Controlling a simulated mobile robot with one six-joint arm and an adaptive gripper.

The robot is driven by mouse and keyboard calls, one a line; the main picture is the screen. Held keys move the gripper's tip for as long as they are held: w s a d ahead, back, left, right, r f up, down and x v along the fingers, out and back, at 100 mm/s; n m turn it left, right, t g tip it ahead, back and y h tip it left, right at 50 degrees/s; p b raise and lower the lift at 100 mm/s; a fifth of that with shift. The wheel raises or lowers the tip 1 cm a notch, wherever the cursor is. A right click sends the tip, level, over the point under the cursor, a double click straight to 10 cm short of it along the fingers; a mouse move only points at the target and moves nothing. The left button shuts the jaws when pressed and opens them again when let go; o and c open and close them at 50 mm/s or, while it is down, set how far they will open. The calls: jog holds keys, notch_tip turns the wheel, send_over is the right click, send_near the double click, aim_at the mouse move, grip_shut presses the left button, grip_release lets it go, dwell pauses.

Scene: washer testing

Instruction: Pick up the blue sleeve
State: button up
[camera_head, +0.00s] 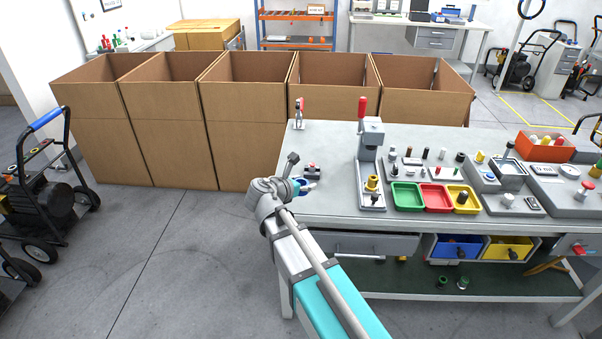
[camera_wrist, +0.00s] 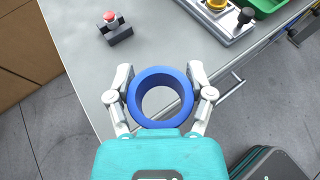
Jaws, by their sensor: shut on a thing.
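The blue sleeve (camera_wrist: 160,73) is a thick blue ring, seen nearly end-on in the wrist view. My gripper (camera_wrist: 160,92) has one finger on each side of it and is shut on its outside. In the head view my gripper (camera_head: 298,188) is at the left end of the workbench, and only a small blue part of the sleeve (camera_head: 301,182) shows beside it. In the wrist view the sleeve appears over the bench's front edge. I cannot tell whether it touches the bench top.
A red push-button on a dark base (camera_wrist: 114,28) stands on the bench (camera_wrist: 165,35) close by. A press with a red handle (camera_head: 370,165) and green (camera_head: 407,196), red and yellow trays stand to the right. Several open cardboard boxes (camera_head: 165,150) stand behind and to the left.

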jog(key=shift+s+d+r+p, duration=0.2)
jog(key=shift+s+r, duration=0.1)
jog(key=shift+s, duration=0.35)
jog(key=shift+s+d+r+p, duration=0.1)
jog(key=shift+s+r+p, duration=0.15)
jog(key=shift+s, duration=0.35)
jog(key=shift+s+d+r+p, duration=0.15)
jog(key=shift+s+r, duration=0.15)
jog(key=shift+s, duration=0.35)
